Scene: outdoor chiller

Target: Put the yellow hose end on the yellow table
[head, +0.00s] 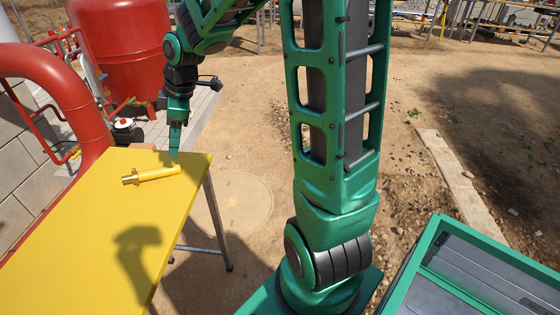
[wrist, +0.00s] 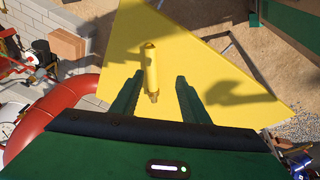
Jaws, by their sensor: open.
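The yellow hose end (head: 151,175) lies on its side on the yellow table (head: 110,225), near the table's far end in the head view. It is a short cylinder with a narrower fitting at its left end. In the wrist view the hose end (wrist: 151,72) lies ahead of and between the fingers, on the yellow table (wrist: 195,65). My gripper (head: 174,150) is above the table's far edge beside the hose end. In the wrist view my gripper (wrist: 154,95) is open, with its two green fingers apart and nothing held between them.
A thick red pipe (head: 65,85) curves along the table's left side, near a grey block wall (head: 20,165). A red tank (head: 122,50) stands behind. Bare sandy ground (head: 235,130) lies right of the table. The table top is otherwise clear, with an arm shadow on it.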

